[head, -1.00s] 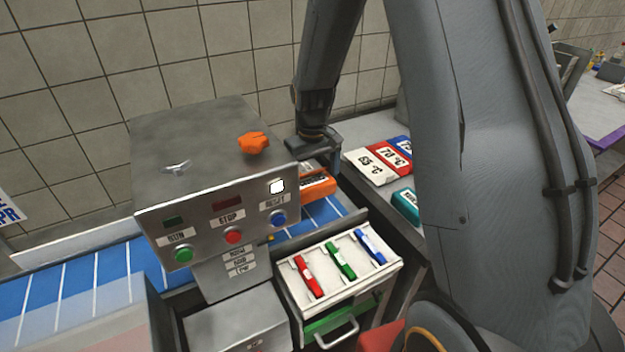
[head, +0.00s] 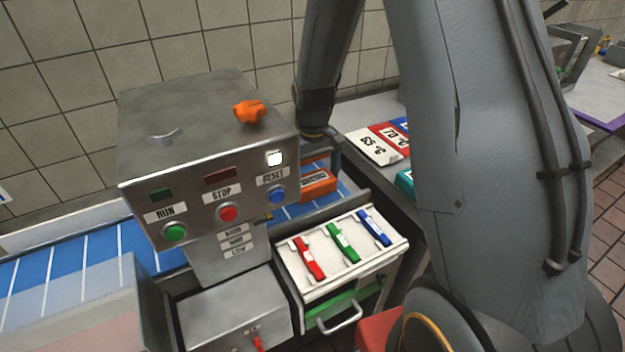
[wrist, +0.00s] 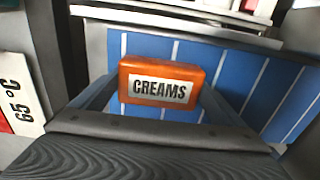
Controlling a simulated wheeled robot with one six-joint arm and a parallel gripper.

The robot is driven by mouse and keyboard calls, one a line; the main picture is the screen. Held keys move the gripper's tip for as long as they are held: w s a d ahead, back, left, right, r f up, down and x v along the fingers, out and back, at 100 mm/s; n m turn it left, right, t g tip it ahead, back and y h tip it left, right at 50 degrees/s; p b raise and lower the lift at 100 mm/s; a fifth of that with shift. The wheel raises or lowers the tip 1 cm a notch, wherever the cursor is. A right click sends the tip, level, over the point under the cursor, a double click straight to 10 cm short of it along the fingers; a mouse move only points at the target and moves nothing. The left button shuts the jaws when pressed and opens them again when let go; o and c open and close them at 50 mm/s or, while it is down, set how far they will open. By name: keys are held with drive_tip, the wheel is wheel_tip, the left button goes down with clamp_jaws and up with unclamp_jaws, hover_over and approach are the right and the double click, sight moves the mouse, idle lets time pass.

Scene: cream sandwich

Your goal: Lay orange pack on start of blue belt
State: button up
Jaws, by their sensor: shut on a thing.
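The orange pack (head: 318,181), labelled CREAMS, is at the right end of the blue belt (head: 92,262), behind the control box. In the wrist view, the pack (wrist: 161,70) sits between the two fingers of my gripper (wrist: 160,92), label facing the camera, with blue belt (wrist: 252,85) behind and around it. My gripper is shut on the pack. In the head view, my gripper (head: 328,152) comes down over the pack, partly hidden by the control box. I cannot tell whether the pack touches the belt.
The metal control box (head: 205,165) with green, red and blue buttons stands left of the pack. An open drawer (head: 345,252) with red, green and blue markers is in front. Temperature signs (head: 378,146) lie on the counter to the right.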

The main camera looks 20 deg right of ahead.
drive_tip(key=o, duration=0.8)
drive_tip(key=shift+c, duration=0.2)
drive_tip(key=shift+r, duration=0.1)
drive_tip(key=shift+r+b, duration=0.95)
drive_tip(key=shift+r, duration=2.9)
